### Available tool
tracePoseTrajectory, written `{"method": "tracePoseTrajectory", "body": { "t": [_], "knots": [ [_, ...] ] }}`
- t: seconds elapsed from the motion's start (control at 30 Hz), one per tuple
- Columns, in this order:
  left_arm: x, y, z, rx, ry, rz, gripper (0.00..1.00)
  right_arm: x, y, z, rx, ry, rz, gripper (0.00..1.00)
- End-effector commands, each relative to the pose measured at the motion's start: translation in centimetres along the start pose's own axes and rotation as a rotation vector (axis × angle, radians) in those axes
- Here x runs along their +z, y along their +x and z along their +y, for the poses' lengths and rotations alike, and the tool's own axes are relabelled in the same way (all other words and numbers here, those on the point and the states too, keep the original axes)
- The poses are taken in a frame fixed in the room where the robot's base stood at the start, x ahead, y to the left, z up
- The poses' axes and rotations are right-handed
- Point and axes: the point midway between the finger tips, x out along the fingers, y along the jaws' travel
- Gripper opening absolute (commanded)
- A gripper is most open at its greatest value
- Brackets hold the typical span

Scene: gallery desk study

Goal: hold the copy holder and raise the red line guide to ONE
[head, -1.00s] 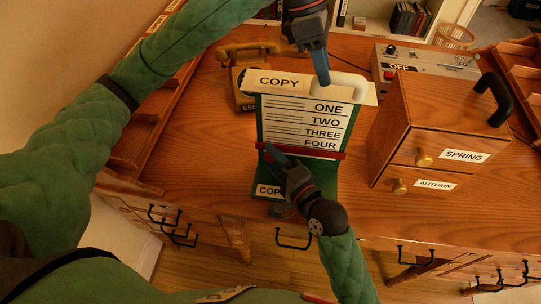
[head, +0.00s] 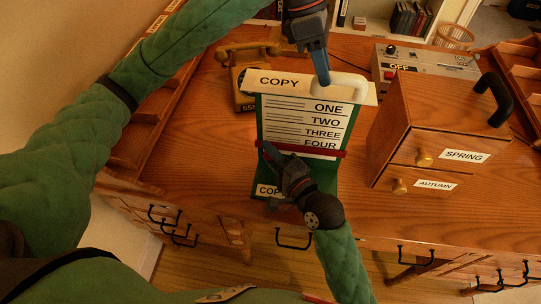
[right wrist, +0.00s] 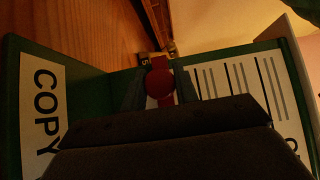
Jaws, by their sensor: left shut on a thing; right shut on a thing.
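The green copy holder (head: 262,172) stands on the desk with a COPY sign on top and a white sheet (head: 283,122) listing ONE, TWO, THREE and FOUR. The red line guide (head: 328,154) crosses the sheet just below FOUR. My right gripper (head: 270,150) is shut on the guide's left part, low on the holder. In the right wrist view its fingers flank the guide's round red knob (right wrist: 160,83).
A wooden drawer box (head: 420,125) marked SPRING and AUTUMN stands to the right. A yellow telephone (head: 240,78) is behind left, and a grey switch box (head: 415,62) marked OFF behind right. The desk left of the holder (head: 200,140) is clear.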

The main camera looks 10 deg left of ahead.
Motion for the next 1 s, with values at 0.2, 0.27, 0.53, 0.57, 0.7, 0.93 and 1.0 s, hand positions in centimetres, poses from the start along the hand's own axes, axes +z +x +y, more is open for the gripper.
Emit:
{"method": "tracePoseTrajectory", "body": {
  "t": [0.2, 0.27, 0.53, 0.57, 0.7, 0.93, 1.0],
  "knots": [
    [0.0, 0.1, 0.0, -0.001, 0.000, 0.001, 0.04, 0.0, 0.1, -5.2, -0.010, 0.001, 0.001, 0.00],
    [0.0, 0.1, 0.0, -0.001, 0.000, 0.001, 0.04, 0.0, 0.1, -6.6, -0.009, 0.000, 0.002, 0.00],
    [0.0, 0.1, 0.0, -0.001, 0.000, 0.001, 0.04, -0.1, 0.0, -11.0, -0.006, -0.001, 0.002, 0.00],
    [0.0, 0.1, 0.0, -0.001, 0.000, 0.001, 0.04, -0.1, 0.0, -11.2, -0.005, -0.001, 0.002, 0.00],
    [0.0, 0.1, 0.0, -0.001, 0.000, 0.001, 0.04, 0.0, -0.1, -11.5, -0.003, -0.001, 0.002, 0.00],
    [0.0, 0.0, 0.0, -0.001, 0.000, 0.001, 0.04, 0.0, -0.1, -11.5, -0.003, 0.000, 0.002, 0.00],
    [0.0, 0.0, 0.0, -0.001, 0.000, 0.001, 0.04, 0.0, -0.1, -11.4, -0.003, 0.000, 0.002, 0.43]
  ]
}}
